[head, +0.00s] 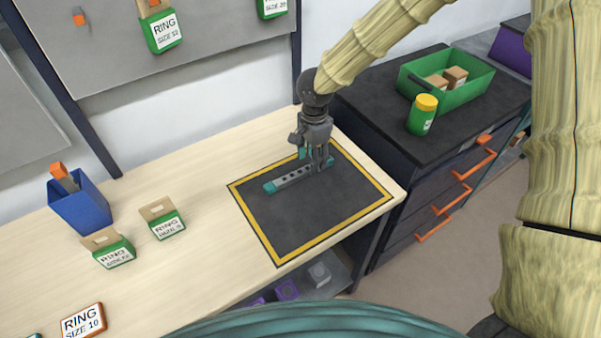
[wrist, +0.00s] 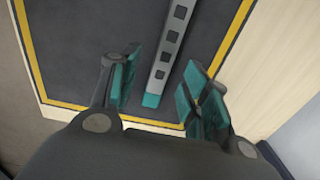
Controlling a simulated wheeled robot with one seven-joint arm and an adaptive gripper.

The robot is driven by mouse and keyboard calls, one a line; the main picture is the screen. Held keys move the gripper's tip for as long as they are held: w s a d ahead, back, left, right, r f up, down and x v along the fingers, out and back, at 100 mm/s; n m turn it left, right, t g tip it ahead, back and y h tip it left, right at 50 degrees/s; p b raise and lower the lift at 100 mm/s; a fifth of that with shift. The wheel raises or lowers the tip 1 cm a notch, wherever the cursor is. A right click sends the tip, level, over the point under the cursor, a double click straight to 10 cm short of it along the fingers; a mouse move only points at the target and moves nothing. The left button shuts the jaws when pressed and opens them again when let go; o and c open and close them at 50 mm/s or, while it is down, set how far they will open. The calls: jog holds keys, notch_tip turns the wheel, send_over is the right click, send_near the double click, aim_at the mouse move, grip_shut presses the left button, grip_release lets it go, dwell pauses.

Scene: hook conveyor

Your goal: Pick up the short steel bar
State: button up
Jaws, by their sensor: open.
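The short steel bar (head: 297,175) is grey with a row of dark square holes and teal ends. It lies flat on the black mat with a yellow border (head: 310,216) on the wooden bench. My gripper (head: 316,160) points down over the bar's right end in the head view and hides part of that end. In the wrist view the bar (wrist: 173,45) runs up from between the fingers, and its near teal end sits between the teal finger pads of my gripper (wrist: 158,95). The fingers are open, with a gap on both sides of the bar.
Green ring boxes (head: 167,225), a blue bin (head: 82,203) and an orange-edged box (head: 83,322) stand left on the wooden bench. A dark drawer cabinet right of the bench carries a green crate (head: 448,98) and a yellow-lidded jar (head: 422,114). The rest of the mat is clear.

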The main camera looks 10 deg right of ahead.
jog(key=shift+a+f+p, duration=0.2)
jog(key=shift+f+p, duration=0.15)
jog(key=shift+f, duration=1.5)
jog(key=shift+w, duration=0.1)
grip_shut()
jog(key=shift+r, duration=0.1)
